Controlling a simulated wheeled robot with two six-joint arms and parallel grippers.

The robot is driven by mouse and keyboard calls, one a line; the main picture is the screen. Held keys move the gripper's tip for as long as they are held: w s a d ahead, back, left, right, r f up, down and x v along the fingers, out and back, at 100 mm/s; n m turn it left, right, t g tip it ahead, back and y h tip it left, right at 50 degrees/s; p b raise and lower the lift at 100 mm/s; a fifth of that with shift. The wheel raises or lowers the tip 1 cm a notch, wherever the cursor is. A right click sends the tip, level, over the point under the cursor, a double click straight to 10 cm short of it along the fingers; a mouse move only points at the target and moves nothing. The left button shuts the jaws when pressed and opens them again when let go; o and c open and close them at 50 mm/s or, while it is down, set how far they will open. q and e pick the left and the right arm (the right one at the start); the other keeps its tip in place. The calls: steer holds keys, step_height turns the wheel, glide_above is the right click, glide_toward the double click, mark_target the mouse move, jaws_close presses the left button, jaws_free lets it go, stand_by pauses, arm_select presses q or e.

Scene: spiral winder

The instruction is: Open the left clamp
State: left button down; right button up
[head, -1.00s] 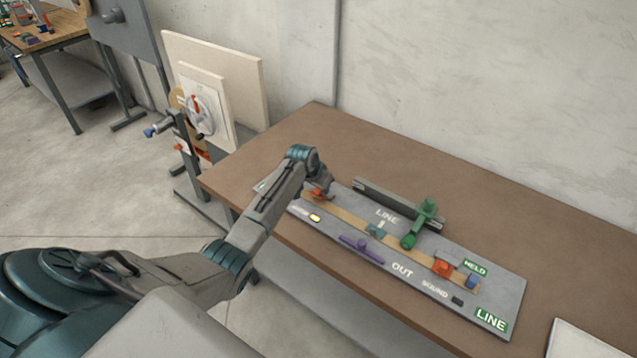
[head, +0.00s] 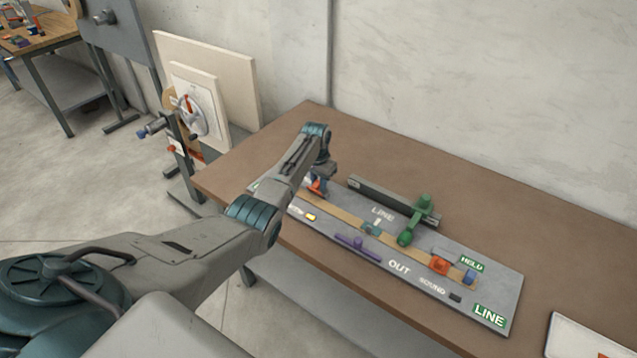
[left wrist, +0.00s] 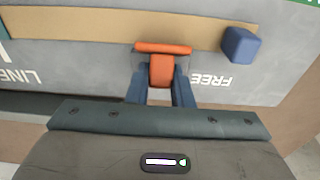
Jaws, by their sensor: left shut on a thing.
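The left clamp (head: 316,188) is orange and sits at the far left end of the wooden strip on the grey board; my gripper partly hides it in the head view. In the left wrist view the orange clamp (left wrist: 162,48) has a crossbar over the strip and a block between my blue fingers. My left gripper (head: 320,178) is shut on that block; its fingers also show in the left wrist view (left wrist: 161,82). The word FREE is printed beside the clamp, upside down in the wrist view. My right gripper is out of view.
The grey board (head: 420,285) lies on a brown table (head: 560,235). It carries a green lever (head: 412,225), a purple handle (head: 358,244), a second orange clamp (head: 439,265) and a green HELD sign (head: 471,264). A blue block (left wrist: 241,44) sits near the strip's end.

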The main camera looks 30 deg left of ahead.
mark_target(317, 182)
arm_select(q)
steer(key=c, duration=1.3)
jaws_free()
steer(key=r, duration=0.3)
steer(key=r+b, duration=0.1)
steer(key=r, duration=0.3)
steer(key=r+b, duration=0.1)
steer(key=r, duration=0.2)
steer(key=shift+s+r, duration=0.35)
steer(key=shift+f, duration=0.1)
